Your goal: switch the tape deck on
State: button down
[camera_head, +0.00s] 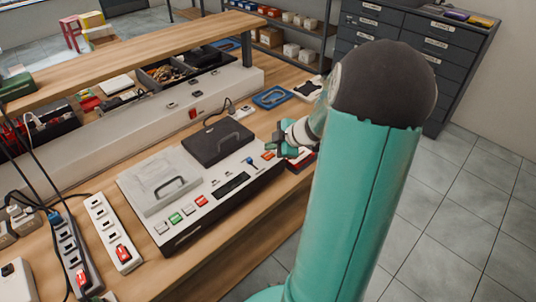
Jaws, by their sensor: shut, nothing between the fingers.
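The tape deck (203,205) lies on the wooden workbench, a light panel with a dark front side. A green button (175,218) and a red button (201,200) show near a dark display (231,185). An orange-red switch (268,155) sits at the right end. My gripper (275,147) is shut and empty, at the deck's right end close to this switch. Whether it touches it cannot be told. My arm hides the area to the right.
Power strips (112,233) with red switches and cables lie left of the deck. A blue tray (271,97) lies behind my gripper. A raised wooden shelf (130,55) runs along the back. A dark drawer cabinet (400,35) stands beyond. Tiled floor is open at right.

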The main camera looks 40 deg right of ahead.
aim_at(271, 155)
jog(key=shift+f, duration=0.15)
jog(key=shift+f, duration=0.35)
jog(key=shift+f, duration=0.4)
dwell(0.8)
jog(key=shift+r, duration=0.9)
jog(key=shift+r, duration=3)
